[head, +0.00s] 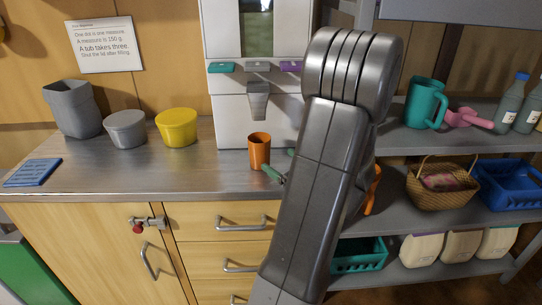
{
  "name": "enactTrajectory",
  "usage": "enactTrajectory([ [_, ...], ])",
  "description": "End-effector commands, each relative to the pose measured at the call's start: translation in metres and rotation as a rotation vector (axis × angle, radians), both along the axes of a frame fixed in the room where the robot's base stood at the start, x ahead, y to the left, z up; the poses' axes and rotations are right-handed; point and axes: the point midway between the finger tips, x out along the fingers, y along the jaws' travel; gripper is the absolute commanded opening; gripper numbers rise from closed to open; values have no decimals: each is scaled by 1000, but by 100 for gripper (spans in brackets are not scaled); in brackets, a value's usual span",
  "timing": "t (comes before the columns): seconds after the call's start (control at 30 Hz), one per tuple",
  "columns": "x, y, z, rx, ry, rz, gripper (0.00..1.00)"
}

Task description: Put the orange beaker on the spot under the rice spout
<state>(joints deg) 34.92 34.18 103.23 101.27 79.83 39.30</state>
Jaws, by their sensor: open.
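The orange beaker (259,150) stands upright on the steel counter, in front of the white dispenser (231,128). In the picture it is directly below the grey spout (258,98), with a clear gap between them. I cannot see a marked spot; the beaker may cover it. My gripper (281,163) is low at the beaker's right side, mostly hidden behind my arm. Its greenish fingertips show apart, one just at the beaker's lower right edge. It is open; whether a fingertip touches the beaker I cannot tell.
Left on the counter are a yellow tub (177,128), a grey tub (126,130), a tall grey container (72,109) and a blue slotted mat (33,173). Right shelves hold a teal jug (425,103), a wicker basket (440,190) and a blue crate (505,187). The counter's front middle is clear.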

Motion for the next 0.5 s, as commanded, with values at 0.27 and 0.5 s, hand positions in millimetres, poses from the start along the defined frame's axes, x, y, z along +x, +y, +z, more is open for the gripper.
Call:
enactTrajectory([
  [0.27,-15,-12,0,0,0,1,82],
  [0.5,-16,-13,0,0,0,1,82],
])
